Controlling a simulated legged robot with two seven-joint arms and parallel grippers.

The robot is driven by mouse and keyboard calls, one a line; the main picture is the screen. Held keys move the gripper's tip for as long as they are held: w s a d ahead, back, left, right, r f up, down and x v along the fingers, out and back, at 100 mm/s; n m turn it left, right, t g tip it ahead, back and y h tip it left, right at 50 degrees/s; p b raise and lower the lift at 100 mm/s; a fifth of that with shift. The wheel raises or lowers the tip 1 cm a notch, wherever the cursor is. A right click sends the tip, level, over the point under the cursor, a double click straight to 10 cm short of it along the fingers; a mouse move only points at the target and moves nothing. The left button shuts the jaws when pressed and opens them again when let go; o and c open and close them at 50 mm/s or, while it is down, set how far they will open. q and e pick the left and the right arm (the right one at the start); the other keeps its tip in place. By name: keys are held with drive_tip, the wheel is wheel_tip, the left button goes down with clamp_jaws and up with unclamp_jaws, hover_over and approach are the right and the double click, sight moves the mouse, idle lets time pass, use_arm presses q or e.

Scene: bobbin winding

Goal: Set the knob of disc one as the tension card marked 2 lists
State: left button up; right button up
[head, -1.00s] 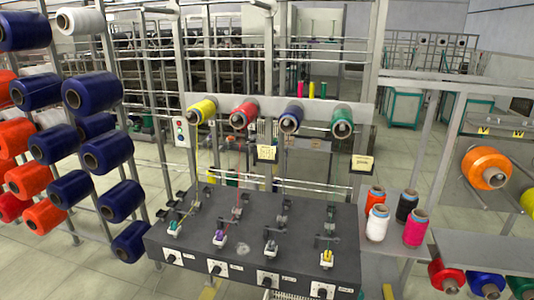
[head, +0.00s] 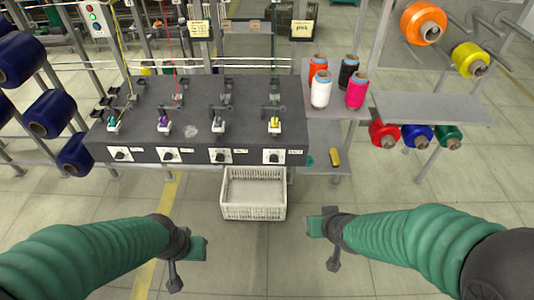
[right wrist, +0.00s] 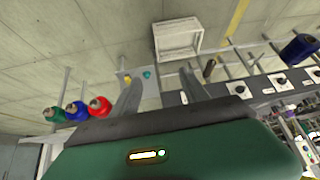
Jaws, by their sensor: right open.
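A dark machine bench (head: 200,95) carries a row of disc units with white bases. On its front face are black knobs on white plates: leftmost (head: 120,155), second (head: 170,156), third (head: 220,157) and rightmost (head: 273,157). Their small labels are unreadable, so I cannot tell which is disc one. Two yellow cards, left (head: 200,29) and right (head: 303,28), hang behind the bench; their writing is unreadable. My left gripper (head: 190,255) and right gripper (head: 322,240) are apart from the bench, in front of it. The right gripper's open fingers (right wrist: 160,80) are empty in the wrist view.
A white crate (head: 253,208) stands below the bench's right front. Several thread spools, including a pink one (head: 356,92), stand on the shelf to the right. Blue spools (head: 50,113) hang at the left. The floor between my arms is clear.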

drive_tip(key=w+a+f+t+y+b, duration=0.1)
drive_tip(key=w+a+f+t+b, duration=0.4)
drive_tip(key=w+a+f+b, duration=0.35)
drive_tip(key=m+t+h+b, duration=0.1)
drive_tip(key=t+h+b, duration=0.1)
drive_tip(key=t+b, duration=0.4)
approach(274, 162)
drive_tip(key=w+b, duration=0.2)
drive_tip(key=w, duration=0.7)
drive_tip(key=shift+w+f, duration=0.15)
use_arm(q)
drive_tip(key=s+x, duration=0.2)
drive_tip(key=x, duration=0.8)
drive_tip(key=s+f+x, duration=0.1)
drive_tip(key=s+x, duration=0.1)
drive_tip(key=x, duration=0.8)
drive_tip(key=shift+a+f, duration=0.1)
use_arm(e)
drive_tip(key=shift+c, duration=0.2)
clamp_jaws()
